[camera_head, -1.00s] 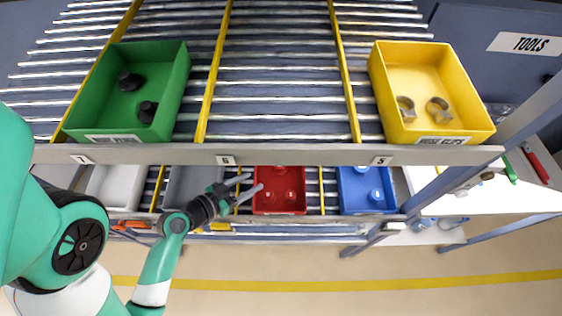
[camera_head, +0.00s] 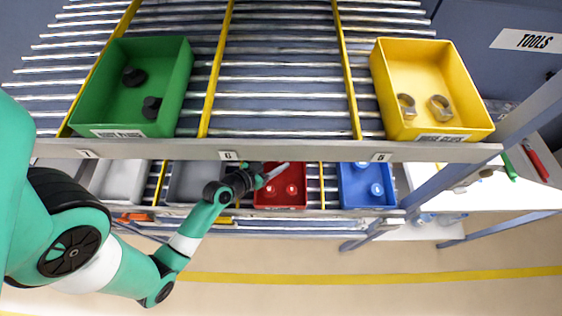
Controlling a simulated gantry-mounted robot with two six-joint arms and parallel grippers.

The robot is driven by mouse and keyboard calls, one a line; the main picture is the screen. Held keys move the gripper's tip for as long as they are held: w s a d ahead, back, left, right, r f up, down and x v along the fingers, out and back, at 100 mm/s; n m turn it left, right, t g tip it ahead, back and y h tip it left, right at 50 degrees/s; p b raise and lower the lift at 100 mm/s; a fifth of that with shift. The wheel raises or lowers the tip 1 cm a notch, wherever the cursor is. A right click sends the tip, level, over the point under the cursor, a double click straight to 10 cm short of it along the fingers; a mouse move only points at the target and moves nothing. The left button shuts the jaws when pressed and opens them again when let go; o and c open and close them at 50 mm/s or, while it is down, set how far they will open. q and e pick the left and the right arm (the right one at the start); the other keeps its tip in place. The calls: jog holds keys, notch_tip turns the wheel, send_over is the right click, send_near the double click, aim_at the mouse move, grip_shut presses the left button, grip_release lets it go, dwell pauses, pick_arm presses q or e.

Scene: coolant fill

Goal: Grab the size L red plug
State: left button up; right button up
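A red bin (camera_head: 281,203) on the lower shelf, below the shelf rail, holds a few small red plugs; one red plug (camera_head: 292,189) shows at the right inside it. The plugs' sizes cannot be read from this view. My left gripper (camera_head: 280,171) is at the bin's upper left, with its fingers reaching over the bin. The fingers look close together and partly overlap the red contents, so I cannot tell whether they are open or shut on anything. My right gripper is not in view.
A blue bin (camera_head: 367,198) stands to the right of the red one, and a grey bin (camera_head: 187,187) to the left. The shelf rail (camera_head: 300,151) runs just above my gripper. A green bin (camera_head: 183,92) and a yellow bin (camera_head: 464,105) stand on the upper rollers.

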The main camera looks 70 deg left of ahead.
aim_at(276, 167)
pick_arm(q)
grip_shut()
jog(key=shift+r, duration=0.1)
jog(key=shift+r, duration=0.25)
notch_tip(276, 167, up, 2)
jog(key=shift+r+p, duration=0.25)
jog(key=shift+p, duration=0.45)
jog(key=s+d+r+p, duration=0.3)
jog(key=d+r, duration=0.6)
jog(key=d, duration=0.4)
jog(key=shift+s+d+r, duration=0.15)
jog(key=shift+d+r, duration=0.2)
jog(key=shift+r, duration=0.05)
